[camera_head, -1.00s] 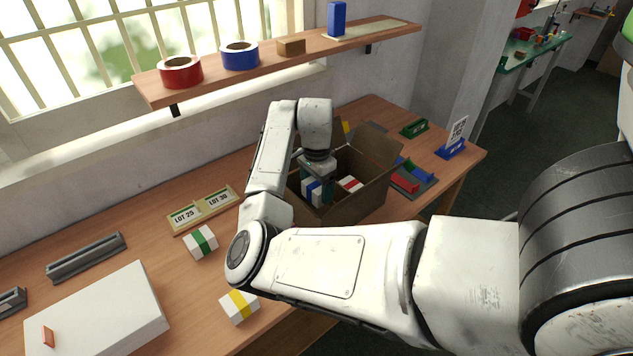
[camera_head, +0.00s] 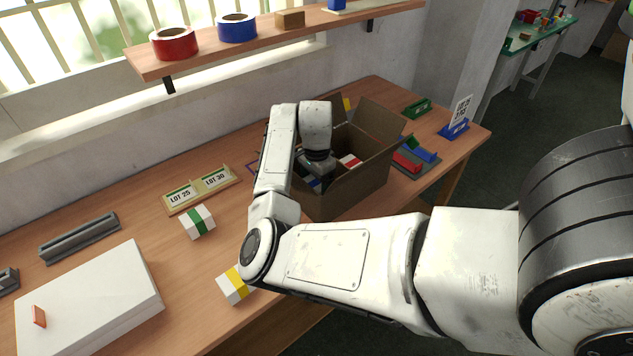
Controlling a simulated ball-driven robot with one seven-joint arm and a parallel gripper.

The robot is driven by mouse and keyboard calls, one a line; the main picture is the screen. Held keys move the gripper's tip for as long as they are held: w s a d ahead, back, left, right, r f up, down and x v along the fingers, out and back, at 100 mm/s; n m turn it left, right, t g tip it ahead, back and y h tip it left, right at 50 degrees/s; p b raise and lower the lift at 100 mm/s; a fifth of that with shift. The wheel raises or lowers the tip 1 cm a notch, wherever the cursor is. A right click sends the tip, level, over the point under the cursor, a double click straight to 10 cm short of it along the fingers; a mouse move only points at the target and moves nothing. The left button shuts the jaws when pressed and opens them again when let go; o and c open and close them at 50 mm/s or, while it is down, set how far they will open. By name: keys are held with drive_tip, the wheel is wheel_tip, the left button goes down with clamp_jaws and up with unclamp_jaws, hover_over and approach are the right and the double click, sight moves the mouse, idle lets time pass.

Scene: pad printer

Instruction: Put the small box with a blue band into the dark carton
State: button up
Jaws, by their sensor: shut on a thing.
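The dark carton (camera_head: 352,192) stands open on the wooden bench, with its flaps up. My gripper (camera_head: 314,174) reaches down inside it near the left end. It is shut on the small box with a blue band (camera_head: 312,185), of which only a little white and blue shows above the carton's near wall. The fingertips and the box's underside are hidden, so I cannot tell whether the box touches the carton's floor. A box with a red band (camera_head: 350,161) lies in the carton to the right of my gripper.
A green-banded box (camera_head: 198,222) and a yellow-banded box (camera_head: 233,286) stand on the bench to the left. A lot-label holder (camera_head: 202,190) lies behind them. A shelf (camera_head: 270,39) with tape rolls overhangs the back. Coloured trays (camera_head: 413,160) sit right of the carton.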

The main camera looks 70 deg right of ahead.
sight(316, 182)
drive_tip(key=shift+f, duration=0.2)
drive_tip(key=o, duration=1)
drive_tip(key=shift+r, duration=0.1)
wheel_tip(316, 182, up, 12)
drive_tip(key=p, duration=1)
drive_tip(key=shift+p, duration=0.4)
